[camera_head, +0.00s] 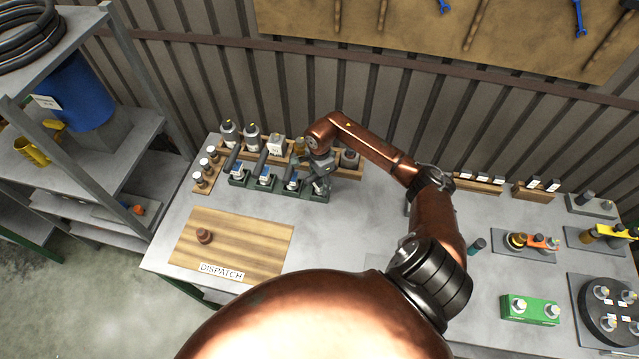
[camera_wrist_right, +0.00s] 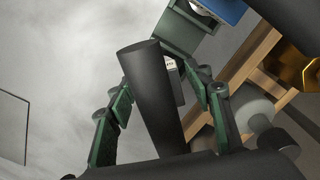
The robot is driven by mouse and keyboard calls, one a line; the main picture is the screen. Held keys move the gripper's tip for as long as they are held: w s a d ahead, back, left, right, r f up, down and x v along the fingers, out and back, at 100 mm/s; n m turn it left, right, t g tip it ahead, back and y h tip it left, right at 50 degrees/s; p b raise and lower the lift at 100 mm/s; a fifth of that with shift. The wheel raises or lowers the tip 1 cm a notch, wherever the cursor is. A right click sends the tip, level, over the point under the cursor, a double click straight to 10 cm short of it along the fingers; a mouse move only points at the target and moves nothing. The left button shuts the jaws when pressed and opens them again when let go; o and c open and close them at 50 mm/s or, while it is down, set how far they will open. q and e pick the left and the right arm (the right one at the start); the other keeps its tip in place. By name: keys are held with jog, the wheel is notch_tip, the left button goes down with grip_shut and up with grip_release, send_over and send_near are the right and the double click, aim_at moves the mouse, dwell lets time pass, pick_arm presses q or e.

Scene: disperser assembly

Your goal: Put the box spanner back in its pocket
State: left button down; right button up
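The green tool rack (camera_head: 238,181) stands near the back of the table, with dark-handled tools (camera_head: 231,160) leaning in its pockets. My right gripper (camera_head: 321,186) is low at the rack's right end. In the right wrist view its fingers (camera_wrist_right: 158,92) stand on both sides of a tilted black cylinder and a small grey block with a white mark. I take these for the box spanner (camera_wrist_right: 155,92); the grip looks closed on it, though the cylinder hides part of the contact. The spanner's lower end is hidden. My left gripper is not in view.
Bottles and a wooden rail (camera_head: 213,143) stand behind the rack. A green block (camera_head: 530,309) and other fixtures stand at right. The table between rack and board is clear.

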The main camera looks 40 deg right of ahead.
jog(key=shift+r, duration=0.15)
notch_tip(320, 180, up, 12)
jog(key=shift+b, duration=1.05)
jog(key=shift+w+a, duration=0.1)
